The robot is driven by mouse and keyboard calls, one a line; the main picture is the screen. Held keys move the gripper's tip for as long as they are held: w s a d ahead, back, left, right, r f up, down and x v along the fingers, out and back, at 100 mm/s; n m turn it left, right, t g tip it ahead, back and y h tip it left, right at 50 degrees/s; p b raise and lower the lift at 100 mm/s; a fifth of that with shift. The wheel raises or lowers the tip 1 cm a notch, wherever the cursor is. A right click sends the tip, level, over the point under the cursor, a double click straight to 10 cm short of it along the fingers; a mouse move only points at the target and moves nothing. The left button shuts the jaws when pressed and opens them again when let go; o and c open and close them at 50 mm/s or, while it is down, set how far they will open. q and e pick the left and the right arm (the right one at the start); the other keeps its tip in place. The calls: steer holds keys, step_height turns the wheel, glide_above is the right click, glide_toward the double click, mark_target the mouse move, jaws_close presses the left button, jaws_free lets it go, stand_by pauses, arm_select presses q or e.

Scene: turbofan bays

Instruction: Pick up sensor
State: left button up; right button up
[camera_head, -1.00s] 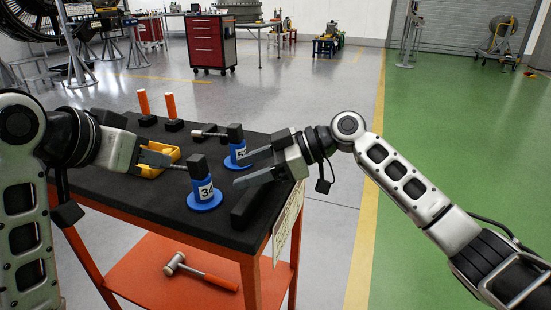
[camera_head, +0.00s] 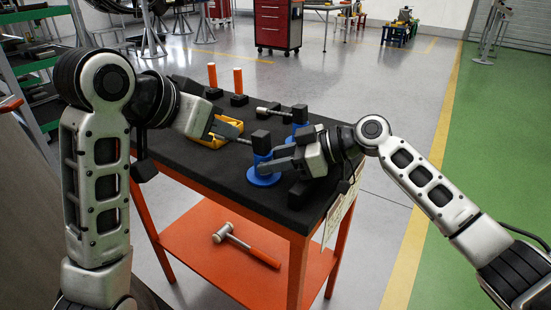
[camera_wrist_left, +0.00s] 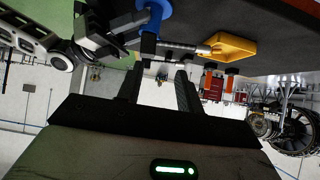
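The sensor (camera_head: 261,141), a black block with a thin metal rod pointing left, sits on a blue numbered stand (camera_head: 263,180) on the black table. My left gripper (camera_head: 229,131) is just left of it, fingers apart, with no object visible between them. In the left wrist view the picture is inverted: the open left fingers (camera_wrist_left: 158,88) are near the metal rod (camera_wrist_left: 180,46) and blue stand (camera_wrist_left: 150,22). My right gripper (camera_head: 279,160) is at the stand's right side, partly covering it; whether its fingers touch it is unclear. A second similar sensor (camera_head: 298,113) stands behind.
A yellow tray (camera_head: 214,140) lies close to the left gripper. Two orange posts (camera_head: 238,82) on black bases stand at the table's back. A hammer (camera_head: 245,244) lies on the orange lower shelf (camera_head: 195,235). Green shelving (camera_head: 38,65) is at the left.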

arm_select(q)
steer(key=o, duration=0.3)
steer(key=shift+d, duration=0.1)
steer(key=m+g+y, duration=0.6)
steer(key=m+y, duration=0.4)
steer(key=m, duration=0.8)
glide_toward(254, 146)
steer(key=x, duration=0.4)
steer(key=w+x, duration=0.1)
steer(key=x, duration=0.1)
steer(key=shift+d, duration=0.35)
steer(key=shift+x, duration=2.75)
steer(key=shift+w+a+r, duration=0.1)
steer(key=shift+w+r, duration=0.05)
steer(key=shift+w, duration=0.1)
steer(key=c, duration=1.1)
